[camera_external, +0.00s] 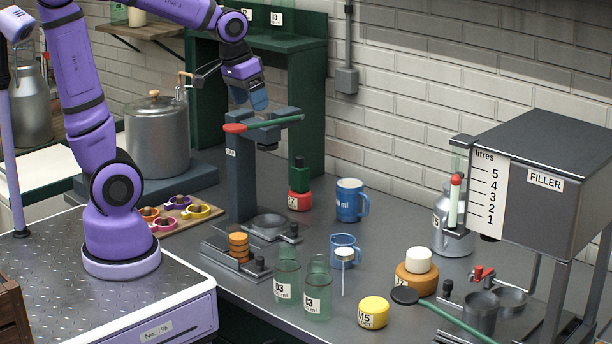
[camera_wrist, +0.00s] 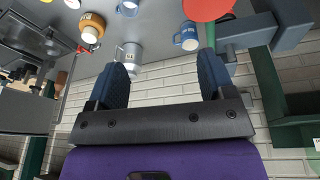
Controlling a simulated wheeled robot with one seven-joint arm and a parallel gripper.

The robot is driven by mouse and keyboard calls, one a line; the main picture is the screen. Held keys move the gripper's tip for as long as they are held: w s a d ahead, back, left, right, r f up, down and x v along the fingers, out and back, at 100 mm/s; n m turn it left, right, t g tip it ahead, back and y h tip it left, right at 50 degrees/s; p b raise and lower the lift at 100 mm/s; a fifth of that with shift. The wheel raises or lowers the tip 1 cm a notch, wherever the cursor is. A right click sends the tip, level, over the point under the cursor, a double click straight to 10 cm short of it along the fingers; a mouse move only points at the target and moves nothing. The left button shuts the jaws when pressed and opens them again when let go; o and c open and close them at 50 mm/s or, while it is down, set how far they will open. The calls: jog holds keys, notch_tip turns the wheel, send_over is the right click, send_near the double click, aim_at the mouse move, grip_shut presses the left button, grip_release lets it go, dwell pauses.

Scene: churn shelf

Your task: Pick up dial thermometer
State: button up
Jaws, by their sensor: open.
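The dial thermometer (camera_external: 344,254) has a small white round head and a thin stem pointing down. It is upright just in front of a small blue mug (camera_external: 347,243) on the bench; I cannot tell what supports it. My gripper (camera_external: 250,98) is high above the back of the bench, above and left of the thermometer, by the red-ended lever. Its two blue fingers are apart and empty, as the wrist view (camera_wrist: 163,80) also shows. I cannot make out the thermometer for certain in the wrist view.
A grey press with a green lever (camera_external: 275,123) stands below my gripper. Near the thermometer are green glasses (camera_external: 318,295), a yellow jar (camera_external: 373,312), an orange jar (camera_external: 415,281) and a larger blue mug (camera_external: 350,202). The filler (camera_external: 540,170) stands at right.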

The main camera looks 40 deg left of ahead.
jog(key=w+d+f+m+g, duration=0.1)
jog(key=w+d+f, duration=0.1)
jog(key=d+f, duration=0.35)
jog(key=w+d+f+m+g, duration=0.1)
jog(key=w+d+f, duration=0.15)
jog(key=d, duration=0.55)
jog(key=m+g+y, duration=0.1)
send_near(343, 251)
jog(key=shift+w+a, duration=0.15)
jog(key=shift+w, duration=0.1)
notch_tip(343, 251, down, 5)
jog(key=shift+f, duration=0.25)
jog(key=shift+s+d+f, duration=0.15)
jog(key=shift+f, duration=1.1)
jog(key=shift+s+d+f, duration=0.1)
jog(key=shift+d+f, duration=0.05)
jog(key=shift+f, duration=1.15)
jog(key=c, duration=1)
